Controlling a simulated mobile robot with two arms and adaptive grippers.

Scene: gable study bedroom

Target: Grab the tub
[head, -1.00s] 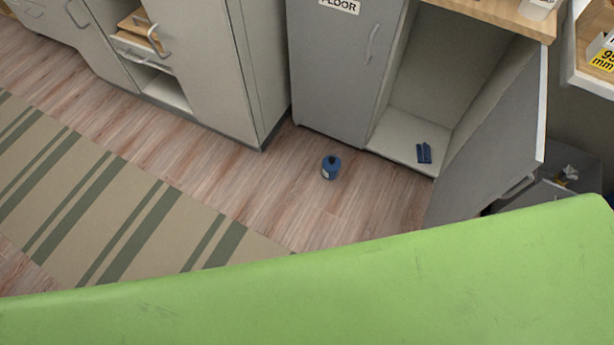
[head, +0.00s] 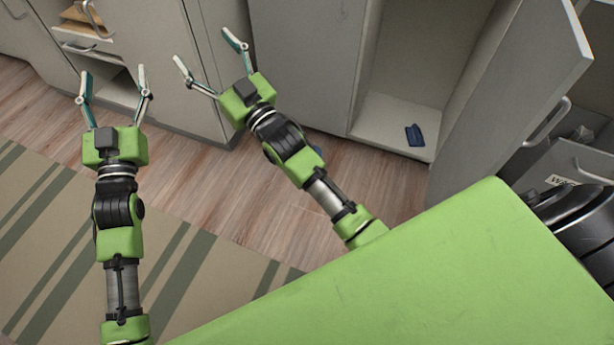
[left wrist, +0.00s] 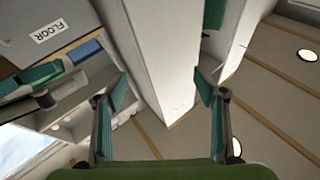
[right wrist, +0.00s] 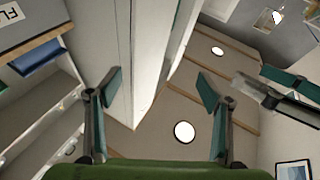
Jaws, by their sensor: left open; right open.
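A small blue tub-like container (head: 318,150) stands on the wood floor in front of the grey cabinet. In the head view my right arm hides most of it; only a blue edge shows. My right gripper (head: 203,47) is open and empty, up and left of the container in the picture. My left gripper (head: 112,76) is open and empty, further left. Both point toward the cabinets. The wrist views show open fingers against cabinets and ceiling, without the container.
The grey cabinet (head: 308,65) has an open compartment with a small dark blue object (head: 415,135) on its bottom. Its open door (head: 510,90) sticks out at right. A partly open drawer (head: 85,42) is at upper left. A striped rug (head: 60,235) lies on the floor at left.

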